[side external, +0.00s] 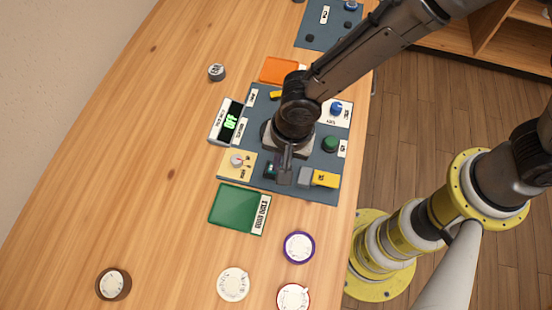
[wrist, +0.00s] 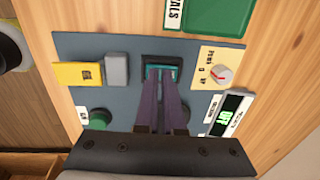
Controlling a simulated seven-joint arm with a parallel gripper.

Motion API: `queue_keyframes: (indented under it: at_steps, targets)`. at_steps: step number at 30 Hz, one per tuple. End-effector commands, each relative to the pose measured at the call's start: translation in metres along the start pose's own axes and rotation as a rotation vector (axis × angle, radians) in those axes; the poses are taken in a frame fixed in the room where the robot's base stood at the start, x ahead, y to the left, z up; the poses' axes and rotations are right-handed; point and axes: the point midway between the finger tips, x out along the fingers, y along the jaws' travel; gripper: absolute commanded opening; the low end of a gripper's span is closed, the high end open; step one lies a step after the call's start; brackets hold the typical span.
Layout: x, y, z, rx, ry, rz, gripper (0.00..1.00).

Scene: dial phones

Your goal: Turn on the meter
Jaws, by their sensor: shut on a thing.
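The meter (side external: 227,122) is a white-framed box with a dark screen at the left edge of the blue-grey panel (side external: 262,105). Its screen shows green letters that read like "OFF". It also shows at the right in the wrist view (wrist: 232,117). A dark switch with a teal part (wrist: 161,62) sits in the panel; it is partly hidden by my fingers. My gripper (wrist: 161,76) points down at the panel, with its narrow fingers close together and shut on the teal switch. In the side view my gripper (side external: 284,177) is over the panel's lower middle.
Beside the switch are a grey block (wrist: 116,69) with a yellow label plate (wrist: 78,74), a cream plate with a dial (wrist: 221,74), and a green knob (wrist: 100,118). A green tray (side external: 236,206) and several round dials lie on the wooden table.

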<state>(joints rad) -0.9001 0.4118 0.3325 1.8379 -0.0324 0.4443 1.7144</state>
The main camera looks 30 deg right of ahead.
Motion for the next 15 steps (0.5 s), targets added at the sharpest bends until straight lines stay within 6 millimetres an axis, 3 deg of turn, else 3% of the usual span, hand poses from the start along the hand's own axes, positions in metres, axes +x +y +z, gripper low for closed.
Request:
queue_keyframes:
  at_steps: [1, 8, 11, 15]
  targets:
    - [0.006, 0.010, -0.001, -0.001, 0.003, 0.028, 0.00]
    - [0.005, 0.010, -0.001, -0.001, 0.003, 0.029, 0.00]
    - [-0.001, 0.009, -0.001, -0.001, 0.003, 0.026, 0.00]
    - [-0.024, 0.004, 0.000, 0.000, 0.001, 0.011, 0.00]
